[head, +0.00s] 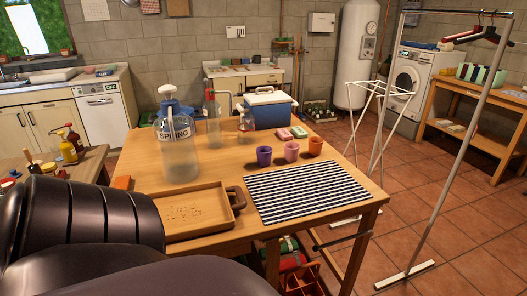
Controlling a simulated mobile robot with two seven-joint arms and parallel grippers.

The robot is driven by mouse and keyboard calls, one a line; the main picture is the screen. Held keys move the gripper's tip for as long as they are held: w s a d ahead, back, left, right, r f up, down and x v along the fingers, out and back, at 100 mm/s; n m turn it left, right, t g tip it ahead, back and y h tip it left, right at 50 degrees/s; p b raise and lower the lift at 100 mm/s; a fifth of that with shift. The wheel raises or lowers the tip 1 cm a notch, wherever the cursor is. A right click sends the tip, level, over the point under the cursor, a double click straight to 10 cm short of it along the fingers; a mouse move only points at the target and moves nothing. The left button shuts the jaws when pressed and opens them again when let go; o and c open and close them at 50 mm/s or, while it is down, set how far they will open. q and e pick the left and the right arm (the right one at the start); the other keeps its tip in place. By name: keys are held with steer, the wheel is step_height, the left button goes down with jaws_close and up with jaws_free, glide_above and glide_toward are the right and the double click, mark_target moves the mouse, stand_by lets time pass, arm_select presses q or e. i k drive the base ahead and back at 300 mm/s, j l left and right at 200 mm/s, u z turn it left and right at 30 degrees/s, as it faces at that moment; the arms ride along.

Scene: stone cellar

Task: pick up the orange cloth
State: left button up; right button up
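A small flat orange piece, which looks like the orange cloth (121,182), lies on the wooden table (224,168) near its left edge. It is just beyond the far left corner of a wooden tray (188,213). It is small in the view, so I cannot tell how it is folded. A dark arm link of mine fills the lower left of the head view, close in front of the cloth, and covers part of the tray and table. Neither of my grippers shows.
A large jug (177,145) stands behind the tray, beside a pump bottle (213,118). A blue cooler (270,108), purple cup (264,156), pink cup (291,151), orange cup (315,146) and striped mat (313,190) are to the right. A drying rack (378,92) stands beyond.

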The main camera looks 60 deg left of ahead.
mark_target(124, 182)
steer(key=u, duration=3)
